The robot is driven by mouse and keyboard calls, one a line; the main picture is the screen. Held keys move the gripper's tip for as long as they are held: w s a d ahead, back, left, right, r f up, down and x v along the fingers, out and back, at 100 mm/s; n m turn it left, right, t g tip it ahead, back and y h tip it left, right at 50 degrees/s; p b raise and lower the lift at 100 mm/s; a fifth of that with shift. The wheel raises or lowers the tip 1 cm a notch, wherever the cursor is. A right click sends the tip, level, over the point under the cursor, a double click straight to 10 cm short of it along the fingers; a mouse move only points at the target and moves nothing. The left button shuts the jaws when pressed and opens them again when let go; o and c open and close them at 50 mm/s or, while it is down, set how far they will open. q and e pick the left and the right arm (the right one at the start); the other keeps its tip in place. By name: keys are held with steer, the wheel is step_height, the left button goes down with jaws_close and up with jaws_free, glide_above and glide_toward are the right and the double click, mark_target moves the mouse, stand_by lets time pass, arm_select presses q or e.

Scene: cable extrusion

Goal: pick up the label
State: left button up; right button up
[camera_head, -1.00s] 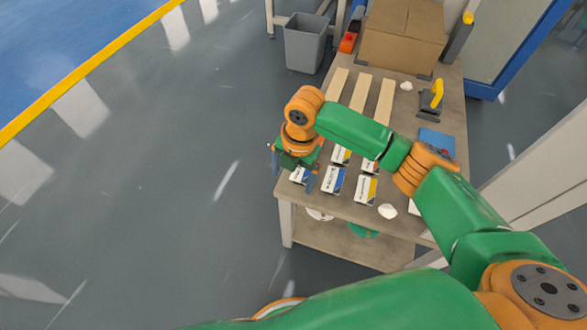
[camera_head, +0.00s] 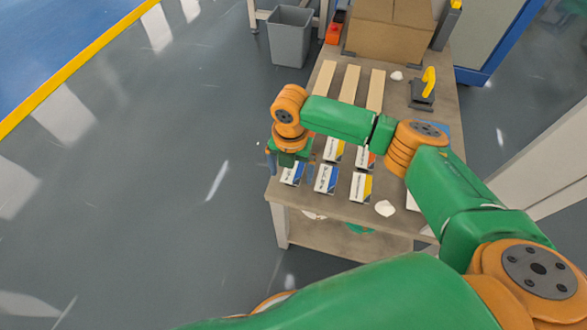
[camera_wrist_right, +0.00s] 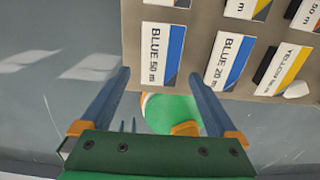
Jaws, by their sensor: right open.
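Several small printed labels lie in rows on the near end of the table. In the right wrist view, the "BLUE 50 m" label (camera_wrist_right: 157,52), white with a blue edge, lies just beyond and between my fingertips. The "BLUE 20 m" label (camera_wrist_right: 229,60) is to its right, and a yellow-edged label (camera_wrist_right: 285,68) is farther right. My right gripper (camera_wrist_right: 158,76) is open, with nothing between its fingers. In the head view, my right gripper (camera_head: 289,164) is at the table's near-left corner, by the leftmost blue-edged label (camera_head: 292,175). My left gripper is out of view.
The table (camera_head: 290,204) also holds three pale strips (camera_head: 349,84), a cardboard box (camera_head: 388,30), a yellow-handled tool (camera_head: 425,88) and a white lump (camera_head: 385,208). A grey bin (camera_head: 290,38) stands on the floor behind. The floor to the left is clear.

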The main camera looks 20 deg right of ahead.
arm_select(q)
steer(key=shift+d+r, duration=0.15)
arm_select(e)
steer(key=shift+f, duration=0.1)
steer(key=shift+f, duration=0.1)
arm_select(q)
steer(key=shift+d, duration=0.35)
